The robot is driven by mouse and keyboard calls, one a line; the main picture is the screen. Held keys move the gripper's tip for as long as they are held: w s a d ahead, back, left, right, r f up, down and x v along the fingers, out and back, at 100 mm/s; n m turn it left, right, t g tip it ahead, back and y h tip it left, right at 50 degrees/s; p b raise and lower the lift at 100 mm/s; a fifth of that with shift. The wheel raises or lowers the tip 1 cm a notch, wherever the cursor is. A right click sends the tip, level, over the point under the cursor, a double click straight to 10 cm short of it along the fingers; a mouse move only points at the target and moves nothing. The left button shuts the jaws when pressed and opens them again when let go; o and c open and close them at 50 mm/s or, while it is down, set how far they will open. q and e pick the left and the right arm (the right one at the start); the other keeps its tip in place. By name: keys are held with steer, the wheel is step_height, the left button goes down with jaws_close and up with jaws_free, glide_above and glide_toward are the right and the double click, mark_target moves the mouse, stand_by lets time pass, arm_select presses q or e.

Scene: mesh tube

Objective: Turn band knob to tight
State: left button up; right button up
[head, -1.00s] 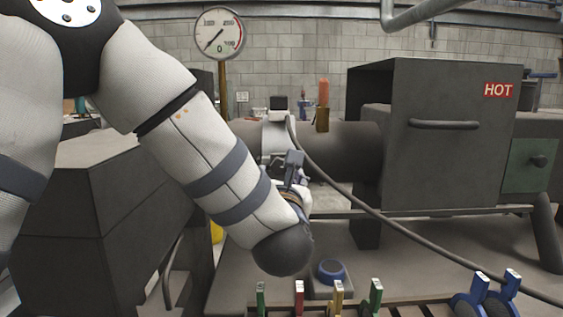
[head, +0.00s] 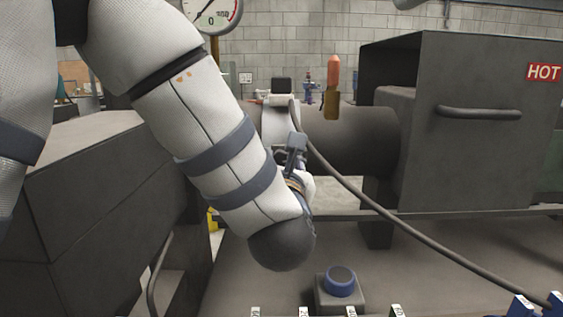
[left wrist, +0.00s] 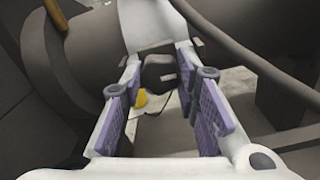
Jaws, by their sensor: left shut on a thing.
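A pale band (head: 281,122) wraps the dark horizontal tube (head: 350,138) and carries a small black box on top. It also shows in the left wrist view (left wrist: 146,25). The dark, blocky band knob (left wrist: 161,74) sits under the band. My left gripper (left wrist: 159,84) has its purple-padded fingers on either side of the knob, shut on it. In the head view my left forearm hides most of this gripper (head: 294,160) and the knob. I cannot read the knob's tight or loose position. My right gripper is not in view.
A black cable (head: 370,205) runs from the band down to the right. A dark box marked HOT (head: 455,150) stands at the right. A blue-topped button (head: 340,281) and tool handles are at the front. A round gauge (head: 212,12) is at upper left.

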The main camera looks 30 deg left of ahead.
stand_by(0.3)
arm_select(q)
steer(key=shift+r+m, duration=0.1)
steer(key=shift+m, duration=3.3)
steer(key=o, duration=1.2)
steer(key=shift+a, duration=0.1)
steer(key=shift+c, duration=0.2)
steer(key=v, duration=0.7)
steer(key=shift+s, duration=0.2)
